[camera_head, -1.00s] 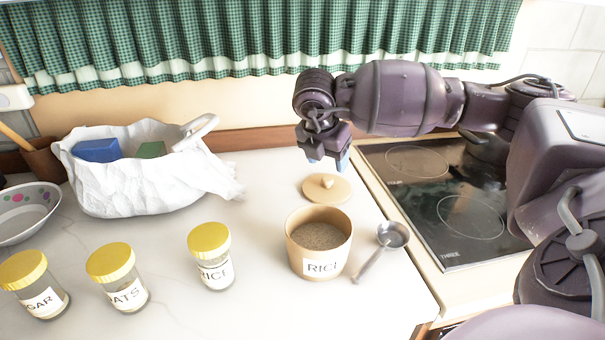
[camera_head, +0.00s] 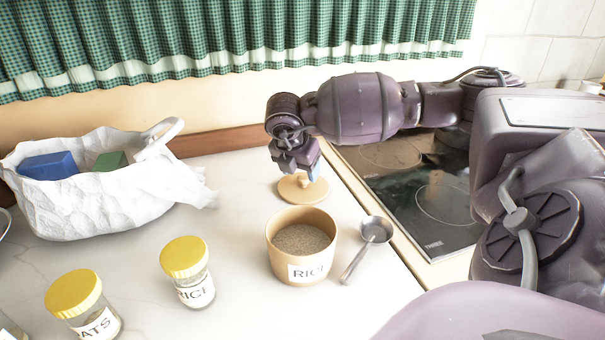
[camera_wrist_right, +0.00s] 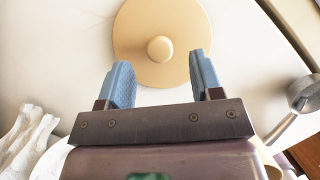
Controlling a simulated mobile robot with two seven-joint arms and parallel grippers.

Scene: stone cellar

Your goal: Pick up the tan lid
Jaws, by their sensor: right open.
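The tan lid (camera_head: 303,190) is a round disc with a small knob, lying flat on the white counter behind the rice canister. My right gripper (camera_head: 308,172) is over the lid and hides part of it in the head view. In the right wrist view the lid (camera_wrist_right: 160,20) and its knob (camera_wrist_right: 160,49) lie just ahead of the fingertips. There my right gripper (camera_wrist_right: 160,65) is open and empty, with its blue fingers apart and the knob lined up between them. I cannot tell how high the fingertips are above the lid. My left gripper is not in view.
The open tan rice canister (camera_head: 301,249) stands in front of the lid, with a metal scoop (camera_head: 374,233) beside it. Yellow-capped jars (camera_head: 187,270) stand to the left. A white bag (camera_head: 75,208) is at the back left. A black cooktop (camera_head: 415,190) is to the right.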

